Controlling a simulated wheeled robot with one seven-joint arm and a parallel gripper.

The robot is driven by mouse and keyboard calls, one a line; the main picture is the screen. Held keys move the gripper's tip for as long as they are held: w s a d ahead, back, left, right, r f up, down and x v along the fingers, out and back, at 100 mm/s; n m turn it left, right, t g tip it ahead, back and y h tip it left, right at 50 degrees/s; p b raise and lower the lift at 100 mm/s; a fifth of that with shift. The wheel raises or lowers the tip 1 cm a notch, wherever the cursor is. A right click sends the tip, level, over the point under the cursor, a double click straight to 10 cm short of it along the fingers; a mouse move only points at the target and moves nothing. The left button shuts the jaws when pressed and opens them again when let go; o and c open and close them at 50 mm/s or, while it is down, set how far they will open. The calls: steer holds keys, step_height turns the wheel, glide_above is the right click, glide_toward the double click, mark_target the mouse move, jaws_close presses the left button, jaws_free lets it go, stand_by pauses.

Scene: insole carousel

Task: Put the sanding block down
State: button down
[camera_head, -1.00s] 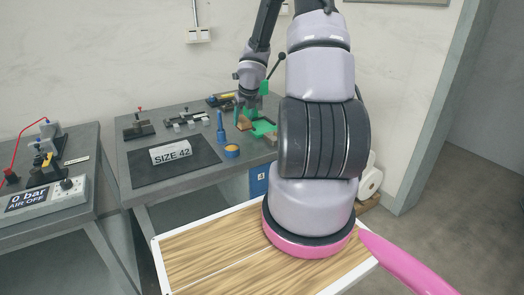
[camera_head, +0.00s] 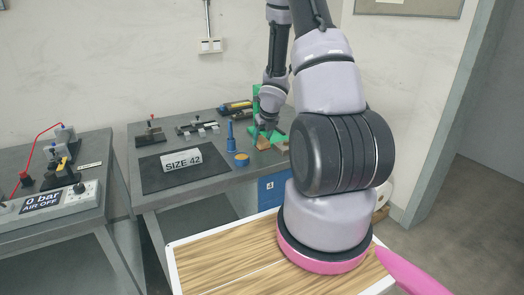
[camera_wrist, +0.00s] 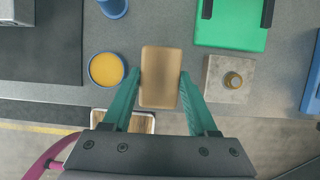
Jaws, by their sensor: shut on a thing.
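The sanding block (camera_wrist: 159,62) is a tan-brown block with rounded edges, between the two green fingers of my gripper (camera_wrist: 159,88) in the wrist view. The fingers press on its left and right sides. In the head view the block (camera_head: 263,143) shows below my gripper (camera_head: 263,132), near the front right of the grey bench (camera_head: 215,178). I cannot tell whether its underside touches the bench top.
A blue tub with yellow contents (camera_wrist: 106,69) stands left of the block. A grey square plate with a brass knob (camera_wrist: 228,79) is at its right, and a green fixture (camera_wrist: 231,22) lies behind. A dark mat (camera_head: 158,177) holds the SIZE 42 block (camera_head: 183,159).

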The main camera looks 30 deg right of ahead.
mark_target(262, 158)
steer(key=shift+f, duration=2.55)
steer(key=shift+f, duration=0.15)
steer(key=shift+c, duration=0.9)
jaws_free()
